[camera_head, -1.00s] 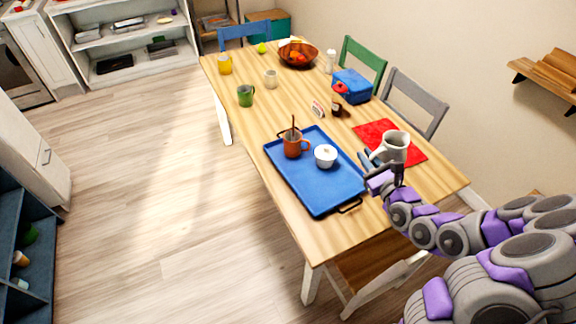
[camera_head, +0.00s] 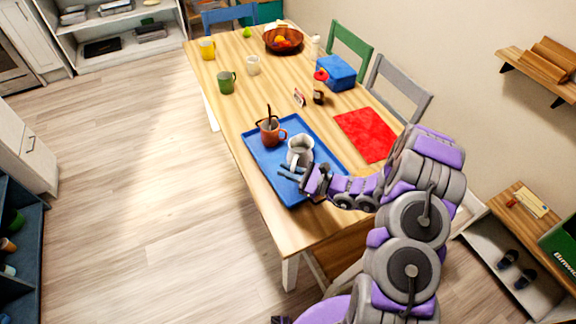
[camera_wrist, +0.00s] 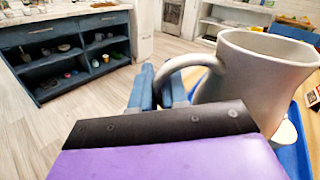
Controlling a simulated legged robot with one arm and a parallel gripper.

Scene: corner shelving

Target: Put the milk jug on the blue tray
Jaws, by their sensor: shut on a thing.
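The milk jug (camera_head: 300,152) is a pale grey pitcher, upright over the blue tray (camera_head: 264,163). I cannot tell whether its base touches the tray. My gripper (camera_head: 291,173) is at the jug's near side. In the wrist view my gripper (camera_wrist: 162,90) has its blue fingers shut on the handle of the jug (camera_wrist: 250,75).
A red mat (camera_head: 366,135) lies bare on the wooden table (camera_head: 235,105). A small dark jar (camera_head: 318,97), a card (camera_head: 299,97) and a blue box (camera_head: 336,71) stand beyond the tray. A green mug (camera_head: 226,82) is farther left. Chairs line the far side.

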